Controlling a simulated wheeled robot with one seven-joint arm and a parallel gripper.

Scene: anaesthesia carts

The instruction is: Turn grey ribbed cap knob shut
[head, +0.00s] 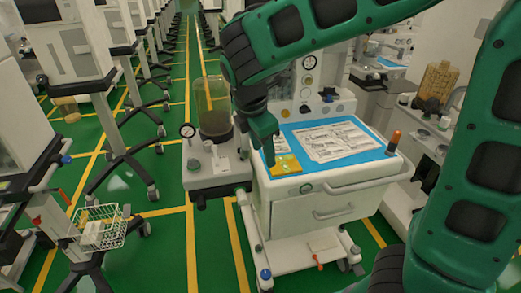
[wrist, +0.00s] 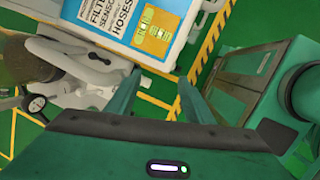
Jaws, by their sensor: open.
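I cannot single out the grey ribbed cap knob with certainty. A small grey round fitting (head: 307,188) shows on the front edge of the white cart (head: 330,208), but its ribs are too small to tell. My gripper (head: 269,160) points down above the cart's front left corner, near a yellow card (head: 286,164). In the wrist view, my gripper (wrist: 159,77) is open and empty, its two green fingers apart. The cart's edge and the floor show beyond the fingertips. The yellow card also shows there (wrist: 153,40).
Printed sheets (head: 334,142) lie on the cart's blue top, with an orange-topped bottle (head: 393,143) at its right. A side shelf (head: 214,166) holds a clear canister (head: 212,105) and a gauge (head: 187,130). A wire basket (head: 102,228) hangs at left. The green aisle floor (head: 160,235) is open.

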